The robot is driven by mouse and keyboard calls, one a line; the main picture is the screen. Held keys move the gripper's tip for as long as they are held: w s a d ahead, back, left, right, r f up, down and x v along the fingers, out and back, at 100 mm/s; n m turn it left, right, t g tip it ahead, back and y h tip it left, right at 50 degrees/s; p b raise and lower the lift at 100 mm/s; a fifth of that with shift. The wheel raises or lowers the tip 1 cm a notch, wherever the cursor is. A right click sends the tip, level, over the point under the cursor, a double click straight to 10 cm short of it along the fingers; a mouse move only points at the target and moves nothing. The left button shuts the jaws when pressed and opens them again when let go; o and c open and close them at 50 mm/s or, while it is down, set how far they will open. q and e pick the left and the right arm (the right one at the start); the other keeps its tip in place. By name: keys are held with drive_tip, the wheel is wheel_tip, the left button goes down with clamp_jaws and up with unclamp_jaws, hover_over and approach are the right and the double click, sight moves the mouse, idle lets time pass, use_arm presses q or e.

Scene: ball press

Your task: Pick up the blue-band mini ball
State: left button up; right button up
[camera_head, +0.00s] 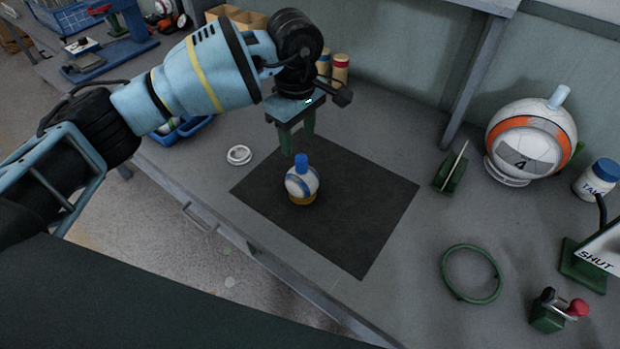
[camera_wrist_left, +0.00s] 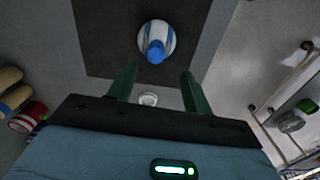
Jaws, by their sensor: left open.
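The blue-band mini ball (camera_head: 301,187) is white with blue bands and a blue knob on top. It sits upright on a small yellow base on the black mat (camera_head: 365,205). In the left wrist view the ball (camera_wrist_left: 169,36) is seen from above, beyond the fingertips. My left gripper (camera_head: 297,145) is above the mat, behind and above the ball. Its two green fingers (camera_wrist_left: 157,80) are apart with nothing between them. The gripper does not touch the ball. My right gripper does not show.
A large white and orange ball marked 4 (camera_head: 530,140) stands at the right, near a white jar (camera_head: 598,180). A green ring (camera_head: 472,275) and a red-knobbed green device (camera_head: 552,312) are front right. A small metal ring (camera_head: 239,155) lies left of the mat.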

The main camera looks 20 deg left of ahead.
sight(301, 157)
use_arm(q)
drive_tip(key=shift+f, duration=1.05)
drive_tip(key=shift+w+d+f+p, duration=0.1)
drive_tip(key=shift+w+f+p, duration=0.1)
drive_tip(key=shift+f, duration=1.25)
drive_tip(key=shift+w+d+f+p, duration=0.1)
drive_tip(key=shift+w+f, duration=0.05)
drive_tip(key=shift+f, duration=1.25)
clamp_jaws()
